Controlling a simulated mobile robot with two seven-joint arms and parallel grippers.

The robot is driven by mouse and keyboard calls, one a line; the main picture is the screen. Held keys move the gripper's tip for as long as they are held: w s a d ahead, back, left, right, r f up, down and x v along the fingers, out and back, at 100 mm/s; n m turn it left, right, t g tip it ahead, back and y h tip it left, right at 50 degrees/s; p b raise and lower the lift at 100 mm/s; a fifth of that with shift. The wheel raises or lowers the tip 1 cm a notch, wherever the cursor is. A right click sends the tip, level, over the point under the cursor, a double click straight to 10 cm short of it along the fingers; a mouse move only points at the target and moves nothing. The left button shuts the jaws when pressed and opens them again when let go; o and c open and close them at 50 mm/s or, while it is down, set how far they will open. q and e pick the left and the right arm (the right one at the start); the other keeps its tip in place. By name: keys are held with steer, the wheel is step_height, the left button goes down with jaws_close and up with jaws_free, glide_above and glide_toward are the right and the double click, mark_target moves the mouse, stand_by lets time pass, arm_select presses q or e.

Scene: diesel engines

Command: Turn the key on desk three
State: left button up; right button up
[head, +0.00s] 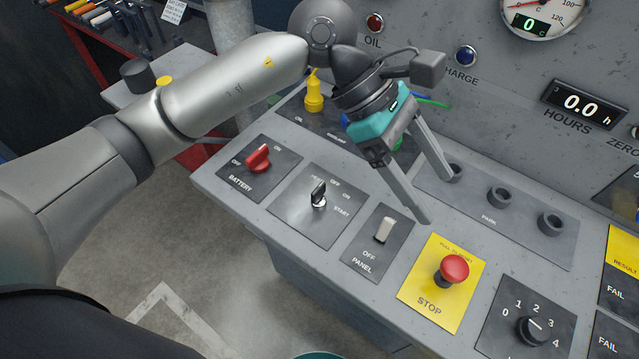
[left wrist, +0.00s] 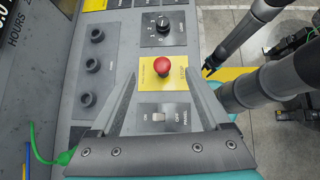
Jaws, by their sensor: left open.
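The key (head: 318,194) stands in a round lock on a dark plate (head: 300,222) marked OFF, ON and START, on the sloping grey desk. Its dark bow points up; its exact setting is too small to tell. My left gripper (head: 437,199) is open and empty, to the right of the key and above the desk, over the area between the PANEL switch and the PARK plate. It also shows in the left wrist view (left wrist: 162,75), fingers spread on both sides of the red stop button's picture. The key is not visible in that view.
Left of the key is the red BATTERY knob (head: 259,157). Right of it are the white PANEL switch (head: 384,229), red STOP button (head: 454,269) and numbered rotary knob (head: 533,329). The upright gauge wall (head: 480,110) limits the back.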

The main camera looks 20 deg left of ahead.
arm_select(q)
steer(key=w+a+f+t+y, duration=0.1)
steer(key=w+a+y, duration=0.1)
steer(key=a, duration=0.2)
steer(key=w+a+f+y, duration=0.1)
steer(key=w+a+y, duration=0.1)
steer(key=a+y, duration=0.15)
steer(key=t+y, duration=0.1)
steer(key=y, duration=0.2)
glide_toward(318, 188)
steer(key=shift+m, duration=0.4)
step_height(318, 188, down, 10)
steer(key=shift+s+d+f, duration=0.1)
steer(key=shift+d, duration=0.1)
jaws_close()
